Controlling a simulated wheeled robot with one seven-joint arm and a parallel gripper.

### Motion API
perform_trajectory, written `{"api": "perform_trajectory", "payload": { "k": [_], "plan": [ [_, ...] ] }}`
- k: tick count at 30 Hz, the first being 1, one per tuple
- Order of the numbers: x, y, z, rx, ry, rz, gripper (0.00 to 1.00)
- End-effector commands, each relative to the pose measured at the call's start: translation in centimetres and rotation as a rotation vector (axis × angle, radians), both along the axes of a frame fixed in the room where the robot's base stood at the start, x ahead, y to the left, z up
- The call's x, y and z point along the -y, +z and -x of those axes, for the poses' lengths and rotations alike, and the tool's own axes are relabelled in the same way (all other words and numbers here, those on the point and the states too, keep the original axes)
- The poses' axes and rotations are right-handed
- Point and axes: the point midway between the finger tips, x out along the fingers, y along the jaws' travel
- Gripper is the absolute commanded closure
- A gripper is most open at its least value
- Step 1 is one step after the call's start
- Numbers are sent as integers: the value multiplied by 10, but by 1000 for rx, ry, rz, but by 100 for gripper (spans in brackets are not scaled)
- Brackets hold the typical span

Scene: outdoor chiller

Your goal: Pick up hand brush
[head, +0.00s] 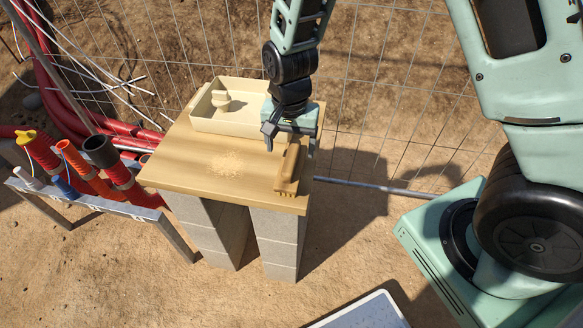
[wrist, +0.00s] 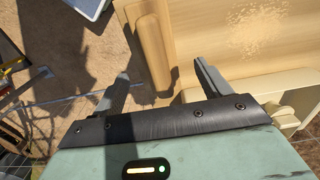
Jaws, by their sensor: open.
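The hand brush (head: 288,170) is tan and lies near the right edge of a wooden board table (head: 190,170). In the wrist view the brush (wrist: 152,50) is a long tan piece that runs toward the gap between my fingers. My gripper (head: 288,136) is open and empty, at the brush's far end in the head view. In the wrist view my gripper's two fingers (wrist: 160,80) stand apart on either side of the brush's line. I cannot tell the height between the fingers and the brush.
A cream tray (head: 225,125) with a small block in it stands at the table's back. A patch of pale crumbs (head: 227,164) lies mid-table. Grey block pillars (head: 276,243) hold the board. Wire fence is behind; a rack of coloured pipes (head: 75,175) stands left.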

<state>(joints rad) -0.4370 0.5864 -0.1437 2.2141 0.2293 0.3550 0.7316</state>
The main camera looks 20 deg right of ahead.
Motion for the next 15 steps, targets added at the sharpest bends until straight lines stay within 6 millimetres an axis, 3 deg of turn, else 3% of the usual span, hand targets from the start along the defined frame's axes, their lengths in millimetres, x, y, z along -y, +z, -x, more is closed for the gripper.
{"api": "perform_trajectory", "payload": {
  "k": [15],
  "plan": [
    [2, -54, 3, 0, 2, 1, 24]
  ]
}}
